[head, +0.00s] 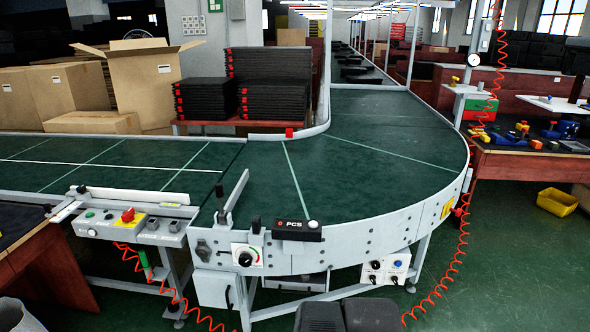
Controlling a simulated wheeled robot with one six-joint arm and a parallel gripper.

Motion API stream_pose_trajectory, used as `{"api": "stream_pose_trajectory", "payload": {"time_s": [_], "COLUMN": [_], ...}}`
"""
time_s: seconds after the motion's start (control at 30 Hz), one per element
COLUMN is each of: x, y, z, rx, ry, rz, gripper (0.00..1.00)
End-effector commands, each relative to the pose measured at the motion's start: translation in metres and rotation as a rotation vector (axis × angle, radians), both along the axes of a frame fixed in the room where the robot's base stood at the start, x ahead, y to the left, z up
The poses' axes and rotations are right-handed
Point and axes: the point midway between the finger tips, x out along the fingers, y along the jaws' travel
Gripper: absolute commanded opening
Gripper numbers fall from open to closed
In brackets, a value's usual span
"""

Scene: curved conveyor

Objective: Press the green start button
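A grey control panel (107,231) is mounted on the near side of the conveyor at the left. It carries a red knob on a yellow plate (128,216), with small buttons on both sides. A small button at its left end (90,214) looks greenish, but it is too small to be sure of its colour. My gripper is not in view, and nothing is seen touching the panel.
The green conveyor belt (375,130) curves from the left towards the back. A dial box (246,257) and a black PCS unit (297,229) sit on its near rail. Red coiled cables hang at left and right.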

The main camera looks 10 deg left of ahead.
Motion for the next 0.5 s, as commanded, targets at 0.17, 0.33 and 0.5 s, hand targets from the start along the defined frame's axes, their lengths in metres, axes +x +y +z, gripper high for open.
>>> {"api": "stream_pose_trajectory", "payload": {"time_s": [0.17, 0.33, 0.5], "x": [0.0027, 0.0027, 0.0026], "y": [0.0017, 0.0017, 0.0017], "z": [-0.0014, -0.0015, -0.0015], "rx": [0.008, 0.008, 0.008], "ry": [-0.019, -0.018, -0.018], "rz": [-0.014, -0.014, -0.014], "gripper": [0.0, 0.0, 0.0]}}
